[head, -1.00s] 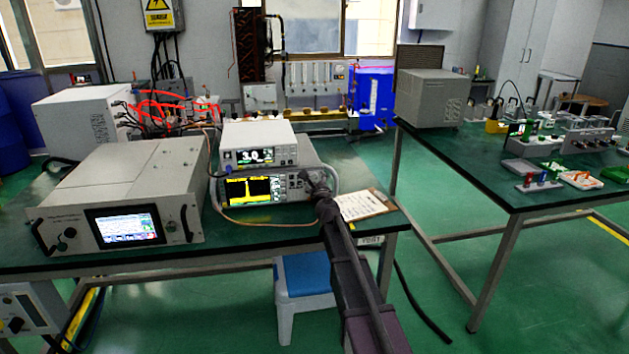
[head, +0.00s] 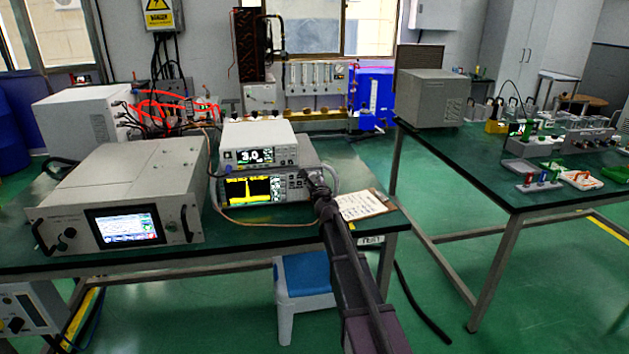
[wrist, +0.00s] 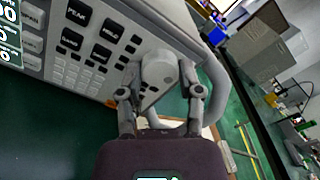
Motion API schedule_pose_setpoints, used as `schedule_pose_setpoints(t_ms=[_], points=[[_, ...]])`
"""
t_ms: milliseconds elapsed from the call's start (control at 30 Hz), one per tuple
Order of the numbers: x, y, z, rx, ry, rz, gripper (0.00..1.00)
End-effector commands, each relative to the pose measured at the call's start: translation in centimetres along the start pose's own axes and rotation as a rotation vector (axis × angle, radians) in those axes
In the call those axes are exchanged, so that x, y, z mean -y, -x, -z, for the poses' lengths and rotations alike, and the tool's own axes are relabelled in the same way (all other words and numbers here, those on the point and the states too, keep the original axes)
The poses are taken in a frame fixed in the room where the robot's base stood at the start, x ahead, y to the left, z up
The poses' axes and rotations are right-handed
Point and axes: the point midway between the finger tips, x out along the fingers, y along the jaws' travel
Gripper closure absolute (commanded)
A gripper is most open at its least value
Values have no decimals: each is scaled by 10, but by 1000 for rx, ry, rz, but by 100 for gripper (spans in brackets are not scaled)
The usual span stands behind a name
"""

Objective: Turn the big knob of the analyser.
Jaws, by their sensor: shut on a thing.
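The analyser (head: 266,189) is a grey instrument with a yellow trace on its dark screen, on the green table at left centre in the head view. In the wrist view its keypad front (wrist: 62,62) lies tilted at the upper left. The big grey knob (wrist: 160,72) stands out from the front's right end. My gripper (wrist: 161,92) is shut on the knob, one finger on each side. In the head view my gripper (head: 314,180) is at the analyser's right end and hides the knob.
A white meter (head: 258,143) sits on top of the analyser. A large grey unit (head: 120,195) stands to its left. A clipboard (head: 362,205) lies to the right of my gripper. A grey handle (wrist: 215,82) curves close to the right finger.

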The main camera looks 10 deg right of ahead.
Motion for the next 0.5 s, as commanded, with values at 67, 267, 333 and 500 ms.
schedule_pose_setpoints(t_ms=[67, 267, 333, 500], points=[[0, -1, 0, 0, 10, 0, 100], [0, -1, 0, 0, 76, 0, 100], [0, -1, 0, 0, 112, 0, 100], [0, -1, 0, 0, 229, 0, 100]])
